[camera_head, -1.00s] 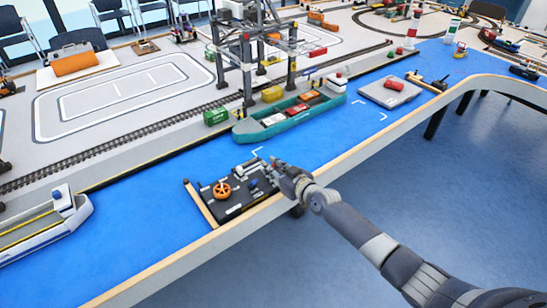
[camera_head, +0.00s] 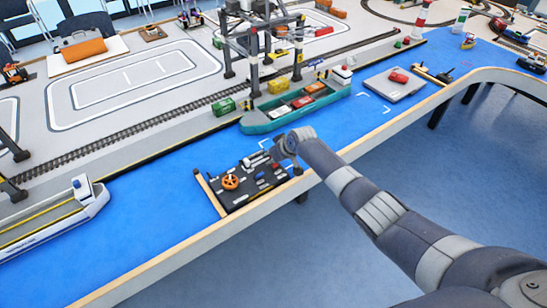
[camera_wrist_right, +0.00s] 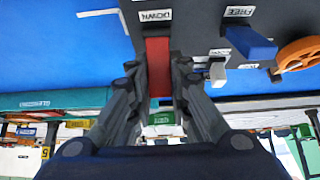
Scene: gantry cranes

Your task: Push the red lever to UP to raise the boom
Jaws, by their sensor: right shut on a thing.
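The red lever (camera_wrist_right: 158,50) stands between my right gripper's fingers (camera_wrist_right: 157,72) in the right wrist view, and the gripper is shut on it. A DOWN label (camera_wrist_right: 155,15) shows by the lever's base end; no UP label is visible. The black control panel (camera_head: 241,201) lies at the table's front edge in the head view. My right gripper (camera_head: 281,152) is at the panel's right end there, and its wrist hides the fingertips and most of the lever. My left gripper is not in view.
Beside the red lever are a grey lever (camera_wrist_right: 217,72), a blue lever (camera_wrist_right: 250,42) with a FREE label, and an orange wheel (camera_wrist_right: 297,54). The green ship (camera_head: 262,124) and gantry crane (camera_head: 257,45) stand behind the panel.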

